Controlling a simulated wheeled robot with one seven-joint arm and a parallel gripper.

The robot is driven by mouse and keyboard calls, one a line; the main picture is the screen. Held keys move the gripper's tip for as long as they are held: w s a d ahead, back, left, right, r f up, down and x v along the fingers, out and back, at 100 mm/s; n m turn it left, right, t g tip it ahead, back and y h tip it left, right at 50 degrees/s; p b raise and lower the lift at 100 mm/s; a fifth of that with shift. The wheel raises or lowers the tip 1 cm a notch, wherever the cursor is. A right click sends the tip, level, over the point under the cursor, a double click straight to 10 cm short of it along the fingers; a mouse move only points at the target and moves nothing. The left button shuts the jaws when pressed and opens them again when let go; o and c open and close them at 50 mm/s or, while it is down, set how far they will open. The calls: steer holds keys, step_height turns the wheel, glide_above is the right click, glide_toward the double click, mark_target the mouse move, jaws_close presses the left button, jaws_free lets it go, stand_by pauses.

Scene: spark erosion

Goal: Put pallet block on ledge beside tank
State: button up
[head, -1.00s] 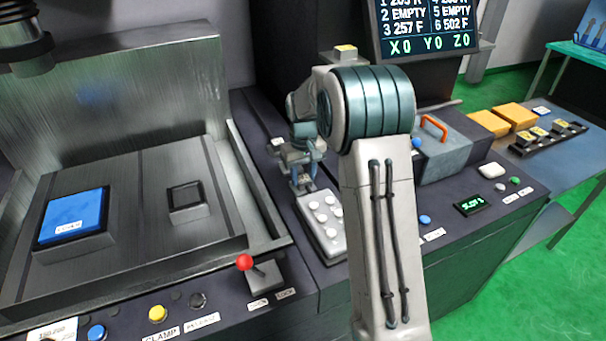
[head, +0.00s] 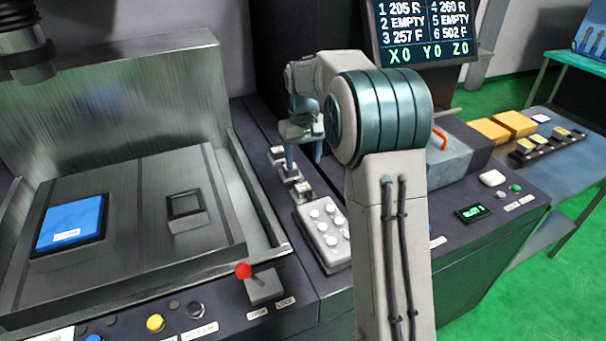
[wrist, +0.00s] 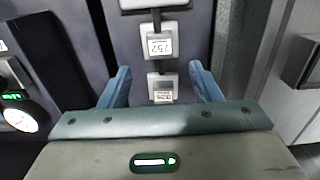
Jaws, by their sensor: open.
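A blue slab with a white label (head: 70,222) lies on the grey plate in the tank (head: 140,170), with a small dark square piece (head: 187,207) to its right. I cannot tell which piece is the pallet block. The dark ledge (head: 250,135) beside the tank carries a row of small grey blocks with white labels, one of them nearer the button pad (head: 301,190). My gripper (head: 304,160) is open and empty above this row. In the wrist view a labelled block (wrist: 162,90) shows between the open fingers, and another (wrist: 158,42) lies beyond the fingertips.
A pad of white buttons (head: 322,232) sits in front of the row. A red-knobbed lever (head: 258,280) stands by the tank's front corner. A grey box with an orange handle (head: 450,155) is behind my arm. Yellow blocks (head: 503,127) lie on the side table.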

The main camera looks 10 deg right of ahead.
steer(key=s+r, duration=0.7)
steer(key=s, duration=0.1)
steer(key=s+f+m+t, duration=0.1)
steer(key=s+f, duration=0.1)
steer(key=s, duration=1)
steer(key=s+f+m+t, duration=0.1)
steer(key=s+f+t, duration=0.1)
steer(key=s, duration=1)
steer(key=shift+f, duration=0.85)
steer(key=shift+w+a, duration=0.1)
